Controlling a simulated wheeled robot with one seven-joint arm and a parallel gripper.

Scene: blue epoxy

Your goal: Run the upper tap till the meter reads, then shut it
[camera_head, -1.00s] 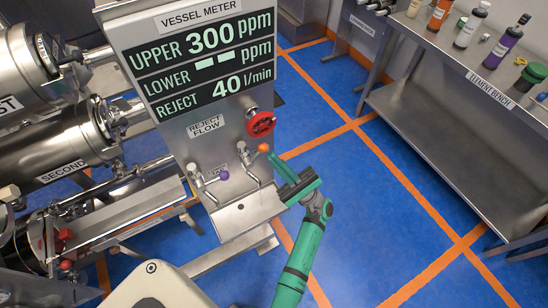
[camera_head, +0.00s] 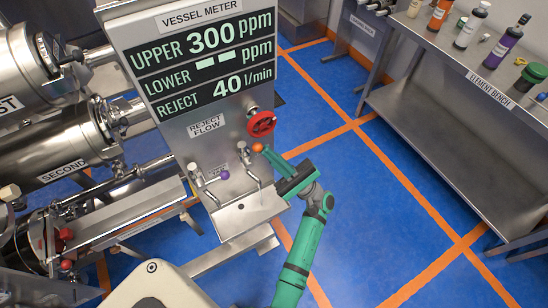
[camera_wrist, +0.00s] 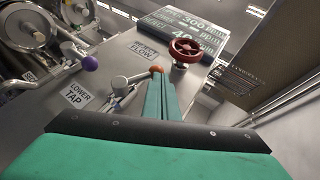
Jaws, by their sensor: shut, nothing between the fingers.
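The vessel meter (camera_head: 203,60) reads UPPER 300 ppm, LOWER dashes, REJECT 40 l/min. The upper tap's orange knob (camera_head: 257,147) is at the right of the panel, on a lever above a bent spout. It also shows in the wrist view (camera_wrist: 157,69). The lower tap's purple knob (camera_head: 224,174) is to its left, beside a LOWER TAP label (camera_wrist: 77,95). My gripper (camera_head: 266,151) is shut and empty, its fingertips right at the orange knob's right side, seemingly touching it. In the wrist view the green fingers (camera_wrist: 160,82) end just below the knob. Whether water runs cannot be told.
A red reject-flow handwheel (camera_head: 261,124) sits just above the orange knob, close to my fingers. A steel drip tray (camera_head: 248,212) juts out below the taps. Steel vessels (camera_head: 60,145) stand left. The element bench (camera_head: 465,95) with bottles is at right; blue floor between is clear.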

